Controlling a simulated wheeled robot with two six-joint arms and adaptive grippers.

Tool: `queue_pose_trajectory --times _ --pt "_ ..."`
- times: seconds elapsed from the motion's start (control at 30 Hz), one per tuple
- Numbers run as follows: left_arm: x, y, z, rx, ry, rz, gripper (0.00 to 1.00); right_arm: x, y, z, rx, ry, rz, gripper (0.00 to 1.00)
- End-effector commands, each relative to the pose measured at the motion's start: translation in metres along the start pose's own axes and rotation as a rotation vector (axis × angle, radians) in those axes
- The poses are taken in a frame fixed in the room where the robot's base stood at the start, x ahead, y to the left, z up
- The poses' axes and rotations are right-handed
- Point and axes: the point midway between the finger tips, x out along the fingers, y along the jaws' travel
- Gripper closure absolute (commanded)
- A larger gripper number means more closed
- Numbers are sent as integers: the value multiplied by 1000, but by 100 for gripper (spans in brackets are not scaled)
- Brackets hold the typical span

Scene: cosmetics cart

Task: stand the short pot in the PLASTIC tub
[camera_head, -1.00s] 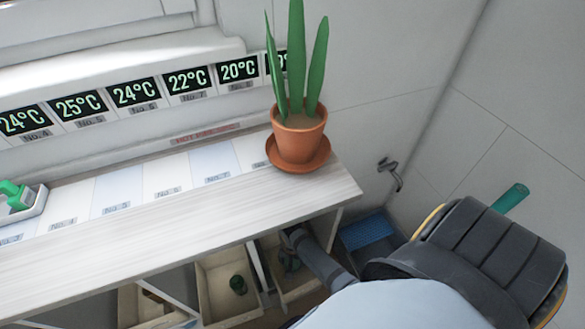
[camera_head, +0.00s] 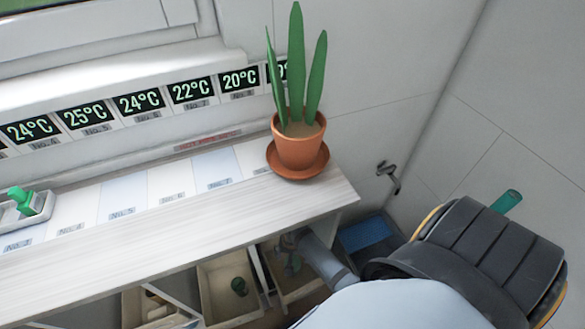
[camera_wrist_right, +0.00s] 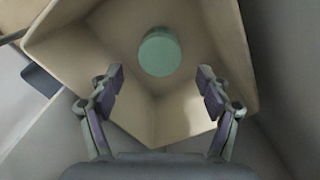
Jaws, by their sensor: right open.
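My right gripper (camera_head: 292,256) reaches under the counter, over the right beige tub (camera_head: 290,298). In the right wrist view it (camera_wrist_right: 160,92) is open, with its fingers well apart. A round pale-green piece (camera_wrist_right: 159,52) shows in a beige tub (camera_wrist_right: 60,45), beyond the fingertips and apart from them; it may be the short pot. In the head view a small dark-green piece (camera_head: 239,286) sits in the middle beige tub (camera_head: 215,300). A blue tub (camera_head: 368,235) stands at the right. I cannot read which tub is plastic. My left gripper is out of view.
The counter (camera_head: 190,215) overhangs the tubs, and dividers stand between them. A potted plant (camera_head: 298,150) on a saucer stands at the counter's right end. A tray with a green piece (camera_head: 25,205) is at the left. A wall hook (camera_head: 388,175) is to the right.

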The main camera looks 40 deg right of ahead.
Motion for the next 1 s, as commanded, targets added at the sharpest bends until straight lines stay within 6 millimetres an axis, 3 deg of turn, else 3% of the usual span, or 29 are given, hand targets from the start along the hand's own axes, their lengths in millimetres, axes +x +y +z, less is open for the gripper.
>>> queue_pose_trajectory --times 0.03,0.1,0.3,1.0 --pt "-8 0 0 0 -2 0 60 -16 0 0 0 2 -1 23" --pt "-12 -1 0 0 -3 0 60 -31 0 0 0 2 -1 23" --pt "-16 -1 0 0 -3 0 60 -54 0 0 0 0 0 23" --pt "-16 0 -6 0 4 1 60 -56 0 0 0 -1 1 23"
